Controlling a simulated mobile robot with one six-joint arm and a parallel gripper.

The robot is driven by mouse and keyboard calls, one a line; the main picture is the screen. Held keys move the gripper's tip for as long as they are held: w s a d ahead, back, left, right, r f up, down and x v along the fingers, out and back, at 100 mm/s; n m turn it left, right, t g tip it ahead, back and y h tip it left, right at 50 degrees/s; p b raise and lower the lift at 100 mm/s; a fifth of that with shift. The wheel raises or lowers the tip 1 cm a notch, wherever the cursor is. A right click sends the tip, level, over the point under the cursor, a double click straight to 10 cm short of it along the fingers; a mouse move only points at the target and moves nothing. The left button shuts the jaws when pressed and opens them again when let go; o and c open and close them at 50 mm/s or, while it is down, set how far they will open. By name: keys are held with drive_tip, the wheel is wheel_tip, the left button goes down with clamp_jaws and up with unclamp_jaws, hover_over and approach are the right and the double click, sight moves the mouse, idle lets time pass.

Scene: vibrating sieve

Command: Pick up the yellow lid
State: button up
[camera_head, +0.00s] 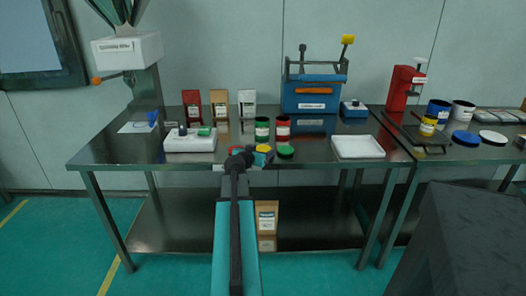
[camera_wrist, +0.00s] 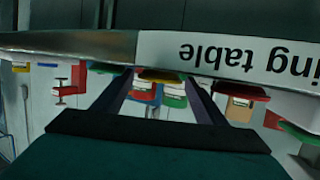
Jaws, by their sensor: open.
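The yellow lid (camera_head: 263,148) lies near the front edge of the middle table, partly hidden by my gripper. In the wrist view, which is upside down, the yellow lid (camera_wrist: 159,75) shows edge-on between the fingertips, just beyond the table's front edge. My gripper (camera_head: 240,157) is at the front edge, left of the lid. Its two fingers (camera_wrist: 158,80) are apart, with nothing held between them. The lid appears beyond the fingertips; the exact distance cannot be told.
A green lid (camera_head: 285,151) lies right of the yellow one. Green (camera_head: 262,129) and red (camera_head: 283,127) containers stand behind. The labelled table edge (camera_wrist: 230,54) crosses the wrist view.

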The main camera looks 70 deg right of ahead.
idle(0.3)
drive_tip(key=c, duration=0.8)
drive_tip(key=shift+r, duration=0.1)
drive_tip(key=shift+r, duration=1.45)
drive_tip(key=shift+a+r, duration=0.1)
drive_tip(key=shift+r, duration=0.2)
drive_tip(key=s+a+b, duration=0.1)
drive_tip(key=a, duration=0.1)
drive_tip(key=s+a+b, duration=0.1)
drive_tip(key=a, duration=0.2)
drive_tip(key=s+a+b, duration=0.1)
drive_tip(key=a, duration=0.1)
drive_tip(key=shift+a+r+b, duration=0.15)
drive_tip(key=shift+a+b, duration=0.1)
drive_tip(key=shift+b, duration=0.1)
